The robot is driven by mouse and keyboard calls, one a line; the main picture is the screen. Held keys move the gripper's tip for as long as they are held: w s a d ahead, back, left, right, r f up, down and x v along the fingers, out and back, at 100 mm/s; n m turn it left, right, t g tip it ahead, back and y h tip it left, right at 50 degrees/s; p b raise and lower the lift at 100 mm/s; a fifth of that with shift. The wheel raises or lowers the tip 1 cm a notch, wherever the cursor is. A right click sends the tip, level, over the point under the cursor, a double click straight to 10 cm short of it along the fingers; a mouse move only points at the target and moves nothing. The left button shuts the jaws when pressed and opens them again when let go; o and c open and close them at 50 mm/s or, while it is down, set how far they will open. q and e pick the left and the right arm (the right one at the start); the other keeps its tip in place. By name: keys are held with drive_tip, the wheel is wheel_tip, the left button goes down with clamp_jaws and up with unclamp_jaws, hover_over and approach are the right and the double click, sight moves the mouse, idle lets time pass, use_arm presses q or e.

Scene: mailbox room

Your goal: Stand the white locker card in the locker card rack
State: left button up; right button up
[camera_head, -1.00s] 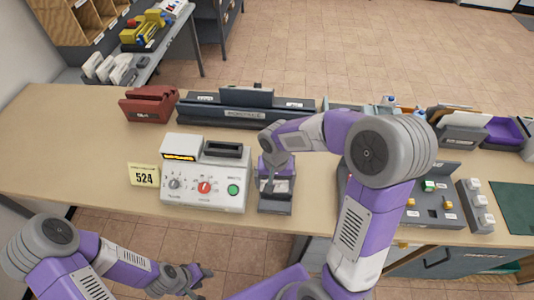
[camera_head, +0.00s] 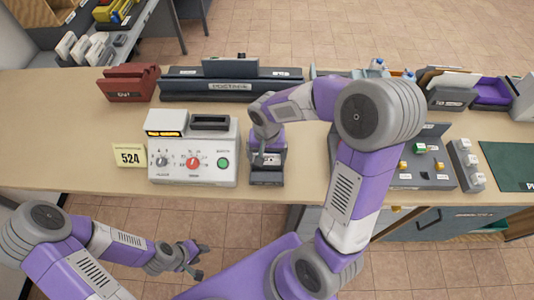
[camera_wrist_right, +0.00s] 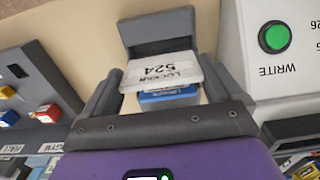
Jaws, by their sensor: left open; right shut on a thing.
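The white locker card (camera_wrist_right: 160,72), printed with 524, is between the fingers of my right gripper (camera_wrist_right: 158,80) in the right wrist view. My right gripper is shut on it, over a small dark grey holder (camera_wrist_right: 160,32). In the head view my right gripper (camera_head: 266,158) is at this holder (camera_head: 267,180), and the card is mostly hidden there. My left gripper (camera_head: 203,260) is open and empty, low in front of the table. Several racks stand along the back, and I cannot tell for sure which is the locker card rack.
A white machine (camera_head: 194,160) with knobs and a green button stands just left of the holder. A yellow 524 sign (camera_head: 129,155) is beside it. A dark red rack (camera_head: 128,84) and a long dark rack (camera_head: 230,88) stand behind. The table's left part is clear.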

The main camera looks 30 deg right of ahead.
drive_tip(key=shift+f, duration=0.1)
drive_tip(key=shift+f, duration=0.1)
drive_tip(key=shift+b, duration=0.3)
drive_tip(key=shift+f+b, duration=1.1)
drive_tip(key=shift+f, duration=0.2)
